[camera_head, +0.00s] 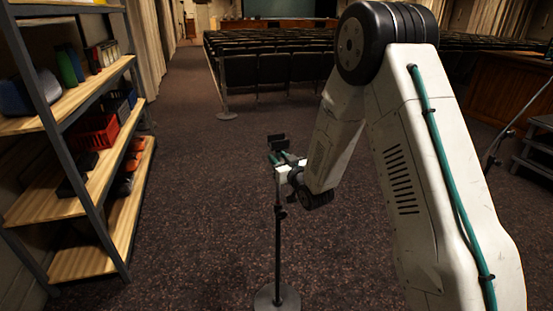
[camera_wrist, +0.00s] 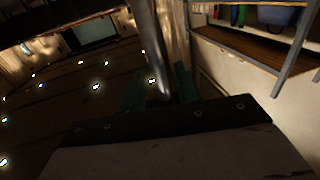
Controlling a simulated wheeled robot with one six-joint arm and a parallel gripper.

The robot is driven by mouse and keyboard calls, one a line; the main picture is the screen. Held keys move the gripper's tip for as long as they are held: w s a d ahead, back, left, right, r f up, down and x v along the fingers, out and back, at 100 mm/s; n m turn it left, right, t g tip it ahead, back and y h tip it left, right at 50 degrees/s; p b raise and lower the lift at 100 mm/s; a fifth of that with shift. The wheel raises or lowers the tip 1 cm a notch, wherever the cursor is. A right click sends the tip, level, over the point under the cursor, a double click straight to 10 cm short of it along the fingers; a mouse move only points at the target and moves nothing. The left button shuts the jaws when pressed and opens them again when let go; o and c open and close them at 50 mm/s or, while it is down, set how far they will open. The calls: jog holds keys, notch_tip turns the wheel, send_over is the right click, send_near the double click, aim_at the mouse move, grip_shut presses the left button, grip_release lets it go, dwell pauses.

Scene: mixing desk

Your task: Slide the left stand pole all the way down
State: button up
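A dark microphone-type stand pole (camera_head: 278,245) stands upright on a round base (camera_head: 266,301) in front of me in the head view. A small dark clutch or knob (camera_head: 281,214) sits on it, below my gripper. My gripper (camera_head: 279,151), with black and teal fingers, is at the top of this stand. In the wrist view a shiny metal pole (camera_wrist: 150,45) runs down between the dim teal fingers (camera_wrist: 160,92). The shadow and the gripper body hide whether the fingers touch the pole.
A shelf unit (camera_head: 95,178) with bins and other items stands at the left. Another thin stand (camera_head: 223,88) is farther back, before rows of dark seats (camera_head: 275,70). A slanted pole (camera_head: 515,118) and steps (camera_head: 540,150) are at the right. Carpet around the near stand is clear.

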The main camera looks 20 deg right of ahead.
aim_at(279, 189)
jog(key=shift+w+a, duration=0.1)
jog(key=shift+w, duration=0.25)
grip_shut()
notch_tip(279, 189, down, 12)
jog(key=shift+f, duration=0.15)
jog(key=shift+s+f, duration=0.1)
grip_release()
jog(key=shift+f, duration=0.1)
